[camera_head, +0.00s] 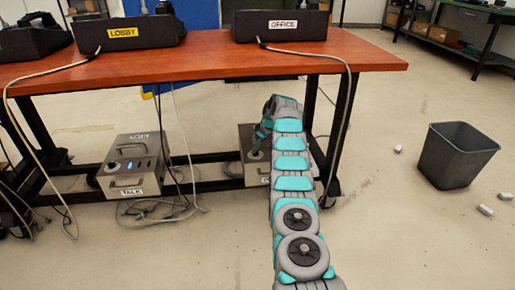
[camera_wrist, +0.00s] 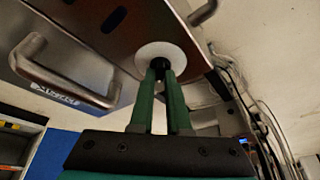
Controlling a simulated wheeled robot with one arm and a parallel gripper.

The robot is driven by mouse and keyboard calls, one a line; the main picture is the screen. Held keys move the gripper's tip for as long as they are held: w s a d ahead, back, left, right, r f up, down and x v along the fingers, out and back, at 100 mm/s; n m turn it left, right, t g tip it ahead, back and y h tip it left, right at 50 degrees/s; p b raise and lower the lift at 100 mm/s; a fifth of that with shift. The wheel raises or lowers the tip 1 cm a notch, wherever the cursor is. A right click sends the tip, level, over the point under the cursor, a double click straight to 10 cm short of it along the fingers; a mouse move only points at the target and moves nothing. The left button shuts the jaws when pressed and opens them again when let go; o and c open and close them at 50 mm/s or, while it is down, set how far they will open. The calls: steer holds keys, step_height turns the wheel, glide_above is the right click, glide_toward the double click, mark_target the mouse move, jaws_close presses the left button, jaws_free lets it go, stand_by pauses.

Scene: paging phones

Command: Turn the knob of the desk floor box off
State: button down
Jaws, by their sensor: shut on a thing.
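A grey metal floor box (camera_head: 249,174) sits under the desk, right of centre in the head view, largely hidden behind my arm. In the wrist view its metal face (camera_wrist: 100,40) fills the upper left, with a bent handle. A dark knob (camera_wrist: 158,64) stands on a round white disc (camera_wrist: 160,50) on that face. My gripper (camera_wrist: 162,72) has two green fingers shut on the knob at their tips. In the head view my gripper (camera_head: 262,140) is at the box top, and the knob is hidden. The knob's setting cannot be read.
A second floor box (camera_head: 135,168), labelled TALK, stands to the left under the wooden desk (camera_head: 215,60). Cables hang from the LOBBY phone (camera_head: 130,32) and OFFICE phone (camera_head: 281,25). A desk leg (camera_head: 342,130) is close right of my arm. A grey bin (camera_head: 456,155) stands on open floor.

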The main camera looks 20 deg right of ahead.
steer(key=c, duration=0.9)
jaws_free()
steer(key=shift+r, duration=0.15)
steer(key=v, duration=0.7)
steer(key=shift+s+d+r+b, duration=0.1)
steer(key=shift+s+r+b, duration=0.1)
steer(key=shift+b, duration=0.1)
